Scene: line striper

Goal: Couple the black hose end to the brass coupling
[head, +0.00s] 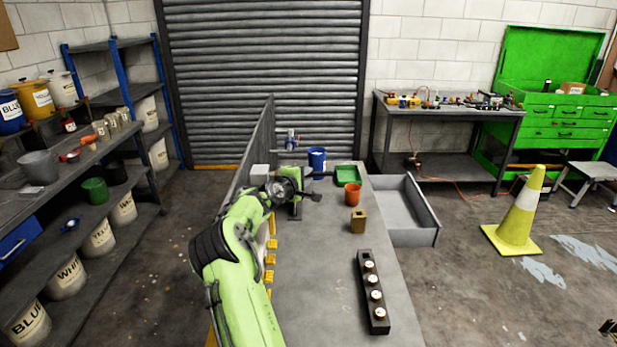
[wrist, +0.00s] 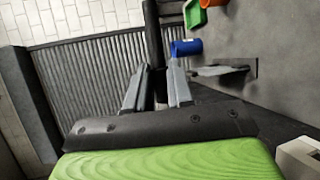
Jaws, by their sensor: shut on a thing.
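My gripper (wrist: 156,72) is shut on the black hose end (wrist: 153,35), which shows in the wrist view as a dark tube between the fingers, running up out of the picture. In the head view my gripper (head: 312,194) is over the far left part of the bench, small and dark; the hose end cannot be made out clearly there. A small brass-coloured block (head: 358,221) stands on the bench to the right of my gripper. I cannot tell whether it is the brass coupling. No other brass coupling can be made out. Contact between hose end and coupling is not visible.
A blue can (head: 317,160), a green tray (head: 347,176) and an orange cup (head: 352,195) are at the bench's far end. A black rack (head: 364,262) with several white-topped pieces stands nearer. A grey panel (head: 258,150) borders the left. The bench's near middle is clear.

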